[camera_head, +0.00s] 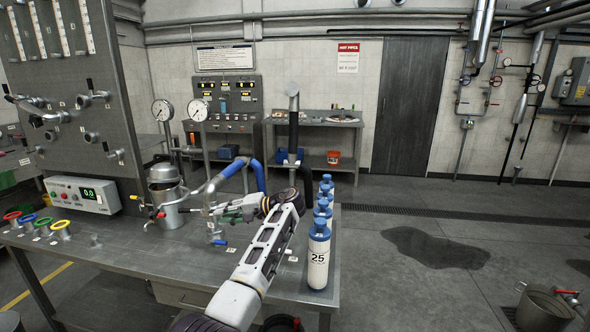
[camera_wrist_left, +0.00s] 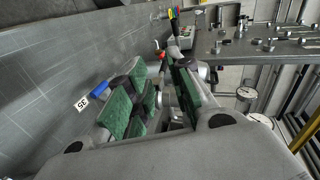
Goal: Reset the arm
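My left arm (camera_head: 268,250) reaches in from the bottom of the head view over the steel bench. Its left gripper (camera_head: 226,212) points left above the bench, close to the upright pipe with a blue lever (camera_head: 220,242). I cannot tell whether it touches the pipe. In the left wrist view the left gripper (camera_wrist_left: 162,95) shows green pads standing apart, with no clearly held object between them. The blue lever (camera_wrist_left: 98,87) lies beside the left finger in that view. My right gripper is not in view.
Several blue-capped bottles (camera_head: 318,255) stand along the right end of the bench (camera_head: 110,255), right beside my forearm. A steel pot (camera_head: 170,205) and a display box (camera_head: 85,194) stand to the left. The floor right of the bench has a dark puddle (camera_head: 435,247).

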